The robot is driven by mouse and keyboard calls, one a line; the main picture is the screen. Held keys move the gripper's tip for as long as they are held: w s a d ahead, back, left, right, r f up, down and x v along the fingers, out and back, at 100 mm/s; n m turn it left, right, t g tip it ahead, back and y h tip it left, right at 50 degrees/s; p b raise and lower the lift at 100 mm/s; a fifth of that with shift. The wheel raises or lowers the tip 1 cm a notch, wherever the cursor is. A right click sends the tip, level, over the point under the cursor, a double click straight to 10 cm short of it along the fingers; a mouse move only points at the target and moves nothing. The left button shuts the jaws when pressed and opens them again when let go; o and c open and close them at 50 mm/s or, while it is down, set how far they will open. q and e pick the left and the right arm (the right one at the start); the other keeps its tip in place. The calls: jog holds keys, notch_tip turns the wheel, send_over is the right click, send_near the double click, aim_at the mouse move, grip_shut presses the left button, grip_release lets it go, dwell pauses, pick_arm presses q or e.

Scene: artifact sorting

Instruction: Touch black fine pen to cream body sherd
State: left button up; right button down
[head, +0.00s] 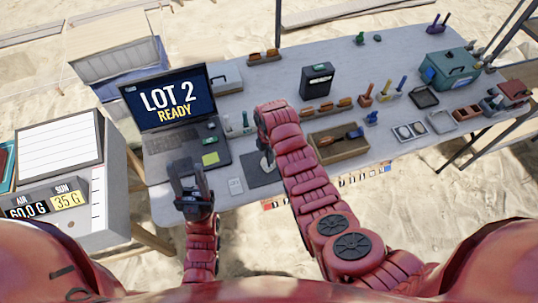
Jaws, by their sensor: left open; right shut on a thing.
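My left gripper (188,172) is open and empty, raised in front of the laptop near the table's front edge. My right gripper (263,143) is shut over the dark mat (262,179) near the middle front of the table. Its own arm covers most of it, so the thing in its jaws is hardly visible. I cannot make out the black fine pen there. A small pale piece (266,160) shows on or just above the mat below the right gripper. It may be the cream body sherd, but it is too small to be sure, and I cannot tell whether anything touches it.
A laptop (170,101) reading "LOT 2 READY" stands at the left. A wooden tray (345,155) with brushes lies right of my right arm. A black box (316,82), a green toolbox (450,68) and several small holders stand farther back and right. Bare tabletop (405,50) shows at the back.

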jog(key=shift+s+f+b, duration=0.1)
jog(key=shift+b, duration=0.2)
dwell(0.9)
jog(key=shift+r, duration=0.6)
jog(key=shift+r+p, duration=0.45)
jog(key=shift+r, duration=0.45)
jog(key=shift+r+p, duration=0.4)
jog(key=shift+r, duration=2.15)
